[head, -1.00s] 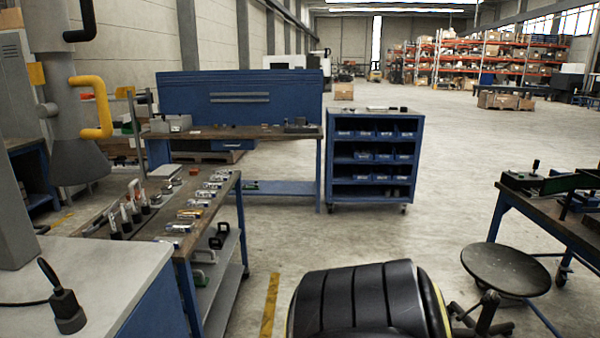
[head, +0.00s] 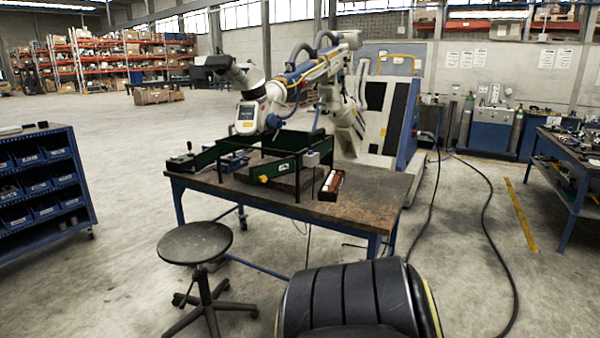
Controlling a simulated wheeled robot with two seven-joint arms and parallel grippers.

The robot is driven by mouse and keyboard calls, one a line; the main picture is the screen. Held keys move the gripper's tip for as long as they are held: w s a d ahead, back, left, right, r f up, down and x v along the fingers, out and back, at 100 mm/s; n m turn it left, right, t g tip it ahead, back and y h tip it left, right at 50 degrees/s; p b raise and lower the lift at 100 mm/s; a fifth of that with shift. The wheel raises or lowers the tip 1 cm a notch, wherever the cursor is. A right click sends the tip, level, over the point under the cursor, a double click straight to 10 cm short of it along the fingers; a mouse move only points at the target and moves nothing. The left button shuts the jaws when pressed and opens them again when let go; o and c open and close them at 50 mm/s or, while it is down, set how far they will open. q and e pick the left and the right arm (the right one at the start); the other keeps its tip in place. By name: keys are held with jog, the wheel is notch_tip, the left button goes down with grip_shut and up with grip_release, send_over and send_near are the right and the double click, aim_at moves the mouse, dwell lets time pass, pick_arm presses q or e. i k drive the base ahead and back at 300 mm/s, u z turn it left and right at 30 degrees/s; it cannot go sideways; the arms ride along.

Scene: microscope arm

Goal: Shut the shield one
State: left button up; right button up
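Neither of my grippers is in view. Nothing in view can be told for certain as the shield. A workbench (head: 375,200) stands ahead with a dark green frame fixture (head: 262,172) on it. A white robot arm with a dark head (head: 252,88) reaches in over the bench from behind. A white and black upright panel (head: 385,118) with a blue edge stands behind the bench at its right. It looks like a cabinet or guard, and I cannot tell whether it opens.
A round stool (head: 194,243) stands before the bench at left. A blue bin rack (head: 45,190) is at the far left. Black cables (head: 484,225) lie on the floor at right. Another bench (head: 565,160) stands at the right edge. Floor is free between bench and rack.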

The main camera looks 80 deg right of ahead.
aim_at(265, 171)
jog(key=z, duration=2.9)
jog(key=i, duration=2.45)
jog(key=u, duration=0.55)
